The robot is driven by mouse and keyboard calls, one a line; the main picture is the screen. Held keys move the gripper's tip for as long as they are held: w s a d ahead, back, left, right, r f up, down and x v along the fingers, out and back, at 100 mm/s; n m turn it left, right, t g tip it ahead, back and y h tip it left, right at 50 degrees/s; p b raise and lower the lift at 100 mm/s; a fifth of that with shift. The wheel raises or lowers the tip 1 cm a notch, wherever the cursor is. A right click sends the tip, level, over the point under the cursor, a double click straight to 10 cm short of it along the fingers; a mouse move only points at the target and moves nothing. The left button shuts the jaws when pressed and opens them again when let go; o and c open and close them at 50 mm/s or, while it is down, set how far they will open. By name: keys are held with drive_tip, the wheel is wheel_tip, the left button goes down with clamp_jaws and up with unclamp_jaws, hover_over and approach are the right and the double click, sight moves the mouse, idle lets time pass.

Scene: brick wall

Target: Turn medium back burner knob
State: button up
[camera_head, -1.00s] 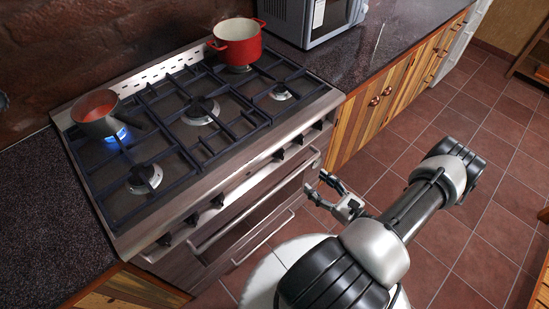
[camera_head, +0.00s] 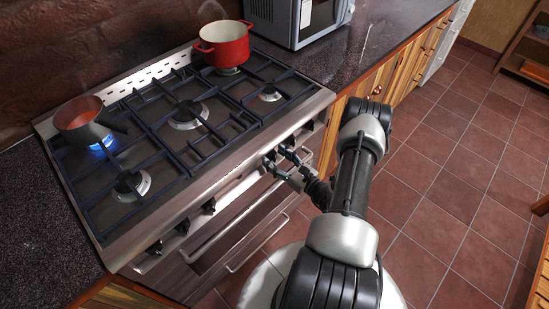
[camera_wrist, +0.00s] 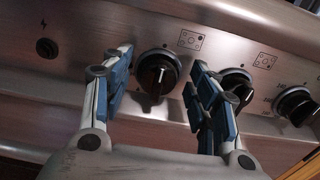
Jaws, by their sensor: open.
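My gripper (camera_head: 281,158) is open at the front panel of the stove, right of the panel's middle. In the wrist view its fingers (camera_wrist: 160,65) stand on either side of a black knob (camera_wrist: 157,74). Two more black knobs show to the right, one (camera_wrist: 237,84) partly behind the right finger and one (camera_wrist: 296,104) near the edge. Which burner the knob serves is too small to read.
A dark pan (camera_head: 84,125) sits over a blue flame (camera_head: 103,144) at the back left. A red pot (camera_head: 224,50) stands at the back right. A microwave (camera_head: 297,18) is behind the stove's right end. Oven handles run below the knobs. Tiled floor (camera_head: 455,190) is clear at right.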

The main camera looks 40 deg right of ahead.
drive_tip(key=shift+w, duration=0.55)
drive_tip(key=c, duration=1)
